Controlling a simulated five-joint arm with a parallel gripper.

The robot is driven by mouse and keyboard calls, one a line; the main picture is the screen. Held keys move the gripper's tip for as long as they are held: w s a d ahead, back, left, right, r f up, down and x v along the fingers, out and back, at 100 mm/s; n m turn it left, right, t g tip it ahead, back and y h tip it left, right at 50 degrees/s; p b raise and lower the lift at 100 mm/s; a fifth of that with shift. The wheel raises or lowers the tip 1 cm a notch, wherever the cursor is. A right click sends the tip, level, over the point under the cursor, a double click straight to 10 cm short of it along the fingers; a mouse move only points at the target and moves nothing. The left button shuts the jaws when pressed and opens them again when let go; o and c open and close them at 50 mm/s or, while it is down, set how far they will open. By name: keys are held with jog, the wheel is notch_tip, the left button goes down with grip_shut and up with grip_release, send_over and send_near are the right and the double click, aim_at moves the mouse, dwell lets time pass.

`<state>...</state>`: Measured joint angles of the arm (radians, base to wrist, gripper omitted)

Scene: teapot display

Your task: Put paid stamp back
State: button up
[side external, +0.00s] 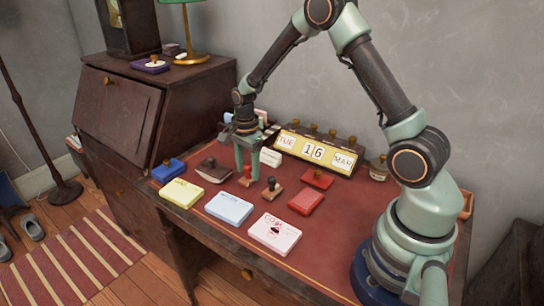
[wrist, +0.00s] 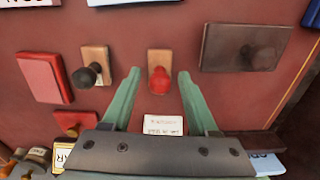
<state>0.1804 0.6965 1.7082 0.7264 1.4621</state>
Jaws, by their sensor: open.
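A stamp with a red handle (wrist: 159,80) on a small wooden base lies between my gripper's fingers in the wrist view. It also shows just below the fingertips in the side view (side external: 246,176). My gripper (wrist: 159,72) is open and empty, with a finger on either side of that stamp and clear space to both. A stamp with a black handle (wrist: 92,73) sits on its wooden base to the left; in the side view (side external: 271,187) it stands to the right of the red-handled one. No label shows which is the paid stamp.
A calendar (side external: 314,152) reading TUE 16 MAR stands behind. A red pad (side external: 305,202), a dark brown pad (side external: 213,171) and a blue pad (side external: 168,168) lie around the stamps. Yellow (side external: 181,192), blue (side external: 229,208) and white (side external: 274,234) pads line the front. A small white card (wrist: 163,125) lies near.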

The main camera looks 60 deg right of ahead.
aim_at(248, 165)
notch_tip(248, 165, up, 12)
jog(key=s+a+r+n+t, duration=0.2)
jog(key=s+a+r+n, duration=0.2)
jog(key=s+n, duration=0.3)
jog(key=s+a+r+n+t, duration=0.3)
jog(key=s+r+n, duration=0.3)
jog(key=n, duration=0.5)
jog(key=shift+s+a+r+n, duration=0.25)
jog(key=shift+s+a+n, duration=0.2)
jog(key=shift+s, duration=0.75)
